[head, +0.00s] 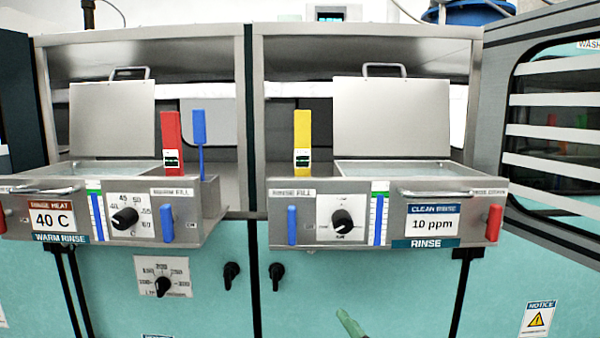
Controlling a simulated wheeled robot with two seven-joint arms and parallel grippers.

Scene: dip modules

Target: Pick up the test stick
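I cannot tell for certain which thing is the test stick. A blue stick (199,128) with a broad top and a thin stem stands upright at the right end of the left basin unit. Beside it stands a broad red upright piece (171,135) with a small dark-and-green label. A similar yellow upright piece (302,135) stands at the left end of the right basin unit. The lower ends of these pieces are hidden behind the unit fronts. Neither of my grippers is in view.
The left warm rinse unit (75,218) and right rinse unit (395,232) jut forward, with knobs and coloured levers. Their metal lids (391,118) stand raised. An open door (495,110) stands at the right. A green rod-like thing (350,323) shows at the bottom edge.

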